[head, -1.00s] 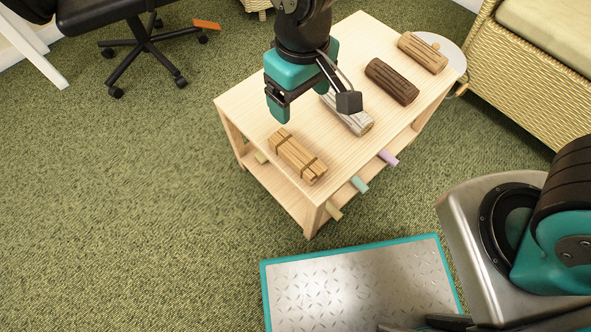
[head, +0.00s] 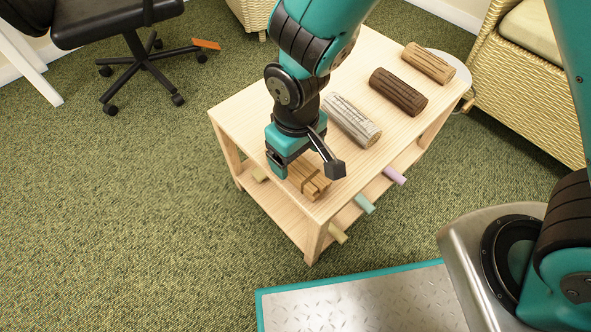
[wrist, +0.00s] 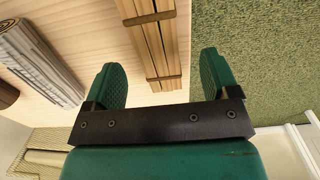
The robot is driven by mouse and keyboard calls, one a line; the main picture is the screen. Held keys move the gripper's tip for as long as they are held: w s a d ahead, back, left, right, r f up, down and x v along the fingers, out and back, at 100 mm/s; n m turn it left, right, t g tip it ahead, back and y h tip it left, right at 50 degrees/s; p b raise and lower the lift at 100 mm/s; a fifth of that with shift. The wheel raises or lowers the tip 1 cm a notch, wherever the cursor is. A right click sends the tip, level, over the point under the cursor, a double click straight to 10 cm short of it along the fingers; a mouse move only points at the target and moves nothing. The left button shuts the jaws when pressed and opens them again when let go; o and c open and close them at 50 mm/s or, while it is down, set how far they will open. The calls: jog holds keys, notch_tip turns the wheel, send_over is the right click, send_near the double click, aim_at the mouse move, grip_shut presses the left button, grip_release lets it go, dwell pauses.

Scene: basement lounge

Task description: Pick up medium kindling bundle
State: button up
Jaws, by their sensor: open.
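The kindling bundle (head: 309,179) is a set of light wooden sticks bound with darker bands. It lies on the near left end of the light wood table (head: 243,112). My gripper (head: 289,176) is just over the bundle in the head view and hides part of it. In the wrist view the bundle (wrist: 152,38) lies between the lines of my two open green fingers (wrist: 162,82), beyond their tips. Nothing is held between the fingers.
A grey log (head: 352,121), a dark brown log (head: 398,91) and a tan log (head: 429,63) lie farther along the tabletop. Coloured sticks poke out from the lower shelf. A wicker seat (head: 522,75) stands to the right.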

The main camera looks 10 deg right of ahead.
aim_at(297, 165)
jog(key=f+b, duration=0.1)
jog(key=f, duration=0.1)
jog(key=f+b, duration=0.1)
jog(key=f, duration=0.1)
jog(key=shift+w+f+b, duration=0.2)
jog(key=shift+f+b, duration=0.2)
jog(key=shift+r, duration=0.1)
jog(key=c, duration=1.1)
jog(key=shift+o, duration=0.2)
jog(key=shift+r, duration=0.1)
